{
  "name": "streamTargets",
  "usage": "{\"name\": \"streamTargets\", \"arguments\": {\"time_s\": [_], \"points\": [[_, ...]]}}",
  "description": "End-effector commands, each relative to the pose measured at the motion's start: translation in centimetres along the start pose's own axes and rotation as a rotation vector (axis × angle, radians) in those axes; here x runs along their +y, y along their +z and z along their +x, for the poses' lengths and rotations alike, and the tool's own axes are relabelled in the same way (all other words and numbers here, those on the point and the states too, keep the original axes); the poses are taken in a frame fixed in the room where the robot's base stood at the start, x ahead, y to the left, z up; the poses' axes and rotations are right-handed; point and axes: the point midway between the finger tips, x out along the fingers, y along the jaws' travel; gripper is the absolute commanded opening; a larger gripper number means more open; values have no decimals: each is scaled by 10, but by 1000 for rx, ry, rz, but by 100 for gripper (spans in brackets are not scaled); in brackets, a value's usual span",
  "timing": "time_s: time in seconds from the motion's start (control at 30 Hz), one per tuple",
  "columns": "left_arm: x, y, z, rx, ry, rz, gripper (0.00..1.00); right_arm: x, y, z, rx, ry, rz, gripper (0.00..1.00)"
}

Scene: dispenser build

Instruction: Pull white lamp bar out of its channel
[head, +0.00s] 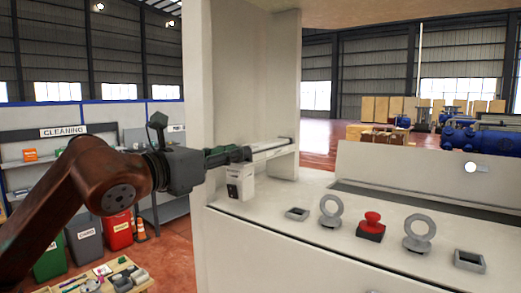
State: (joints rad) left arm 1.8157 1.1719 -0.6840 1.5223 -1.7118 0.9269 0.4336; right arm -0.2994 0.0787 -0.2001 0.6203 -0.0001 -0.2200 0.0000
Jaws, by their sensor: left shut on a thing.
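The white lamp bar (272,148) is a slim pale strip lying across the inside of the white cabinet bay, near the counter. Its right end meets a darker grey piece by the right post. My left gripper (245,154) reaches in from the left, past the bay's left post, and is shut on the bar's left end. The fingers hide that end. How far the bar sits in its channel cannot be told. My right gripper is not in view.
A small white box (240,184) with a dark label sits just below my left gripper. The counter (300,240) holds two grey rings, a red button (371,222) and two square frames. White posts flank the bay. A parts table (120,278) stands lower left.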

Motion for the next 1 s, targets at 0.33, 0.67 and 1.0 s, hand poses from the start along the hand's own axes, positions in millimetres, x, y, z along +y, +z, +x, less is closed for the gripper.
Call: {"name": "streamTargets", "arguments": {"time_s": [0.33,0.67,1.0], "points": [[1,0,2,11,2,-1,0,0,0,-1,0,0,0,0],[1,3,-13,3,3,-1,0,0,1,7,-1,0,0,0],[0,5,-37,0,2,0,0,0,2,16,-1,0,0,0]]}}
